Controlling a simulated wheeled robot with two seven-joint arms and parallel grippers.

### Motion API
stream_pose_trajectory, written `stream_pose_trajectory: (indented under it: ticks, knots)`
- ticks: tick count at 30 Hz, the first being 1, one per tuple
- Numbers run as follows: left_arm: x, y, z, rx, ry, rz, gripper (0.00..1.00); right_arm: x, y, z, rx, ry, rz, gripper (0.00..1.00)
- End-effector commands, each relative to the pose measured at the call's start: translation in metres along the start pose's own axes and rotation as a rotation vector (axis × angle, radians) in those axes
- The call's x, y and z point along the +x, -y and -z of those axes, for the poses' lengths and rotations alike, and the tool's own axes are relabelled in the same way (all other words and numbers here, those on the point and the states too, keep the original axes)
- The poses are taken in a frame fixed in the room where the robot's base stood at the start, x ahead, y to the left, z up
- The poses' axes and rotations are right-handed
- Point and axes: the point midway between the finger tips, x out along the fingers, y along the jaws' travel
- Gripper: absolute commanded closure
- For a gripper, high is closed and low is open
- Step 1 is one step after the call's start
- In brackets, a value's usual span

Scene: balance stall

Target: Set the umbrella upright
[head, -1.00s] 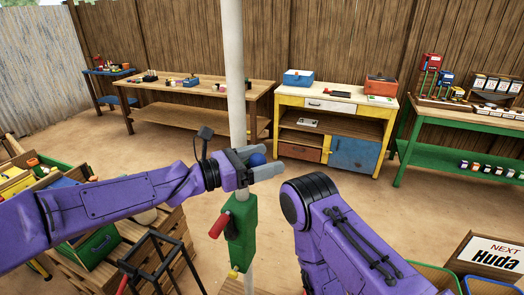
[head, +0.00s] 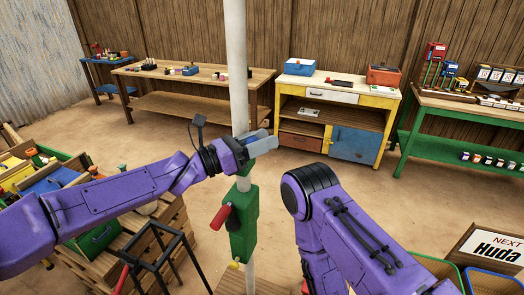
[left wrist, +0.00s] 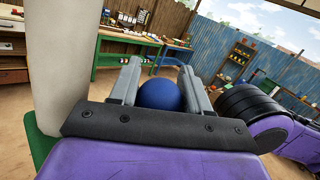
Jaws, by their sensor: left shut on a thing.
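A thick white pole (head: 236,70), the part of the umbrella in view, runs from the top of the head view down past my left gripper. It leans very slightly; no canopy shows. A green box (head: 242,224) with a red handle (head: 221,216) and a small yellow knob (head: 234,266) is on the pole's lower part. My left gripper (head: 265,143) is beside the pole, just above the green box. Its fingers are shut on a blue ball (left wrist: 160,95), seen between them in the left wrist view. What the ball joins to is hidden. My right gripper is out of view.
A black metal frame (head: 151,262) and wooden crates (head: 103,263) stand at the lower left. A wooden table (head: 190,75) and a yellow cabinet (head: 340,90) stand along the back fence. A green bench (head: 455,140) and a "NEXT Huda" sign (head: 495,248) are at right. The mid-floor is clear.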

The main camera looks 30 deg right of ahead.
Motion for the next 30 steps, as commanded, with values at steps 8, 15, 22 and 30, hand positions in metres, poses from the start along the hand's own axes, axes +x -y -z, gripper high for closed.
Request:
stream_pose_trajectory:
  ticks: [8, 15, 22, 30]
  knots:
    - [-0.003, -0.003, 0.002, -0.036, 0.022, 0.001, 1.0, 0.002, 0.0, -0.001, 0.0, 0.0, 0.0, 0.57]
    - [-0.003, -0.003, 0.001, -0.035, 0.023, 0.001, 0.3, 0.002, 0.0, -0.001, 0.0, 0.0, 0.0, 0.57]
    - [-0.006, -0.004, 0.0, -0.032, 0.025, 0.0, 0.3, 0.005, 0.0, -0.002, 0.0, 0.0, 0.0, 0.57]
    - [-0.063, -0.005, 0.006, -0.032, 0.028, -0.002, 0.3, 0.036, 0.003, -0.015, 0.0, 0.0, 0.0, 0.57]
